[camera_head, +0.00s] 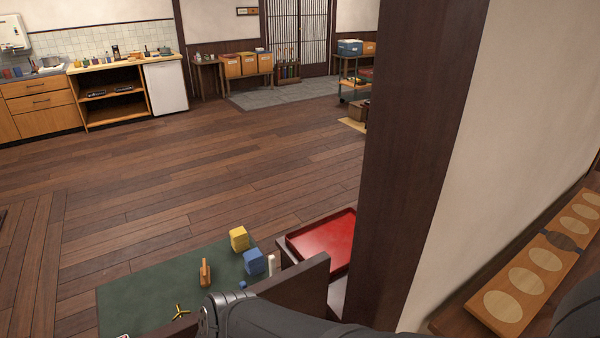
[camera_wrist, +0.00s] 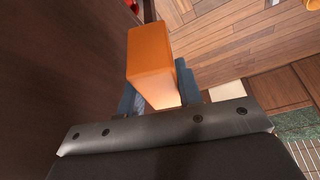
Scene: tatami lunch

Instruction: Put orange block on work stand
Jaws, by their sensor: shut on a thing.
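The orange block (camera_wrist: 150,55) stands out large in the wrist view, between the two blue-grey fingers of my gripper (camera_wrist: 157,84). My gripper is shut on it, one finger on each side. The block's far end sticks out beyond the fingertips, and its near end is partly hidden low between them. I cannot tell for sure which thing is the work stand.
In the head view, a green mat (camera_head: 140,290) holds a yellow block (camera_head: 239,238), a blue block (camera_head: 255,262) and small items. A red tray (camera_head: 325,240) lies beside a dark post (camera_head: 405,150). A wooden board with pale ovals (camera_head: 548,240) lies at right. Open floor spreads behind.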

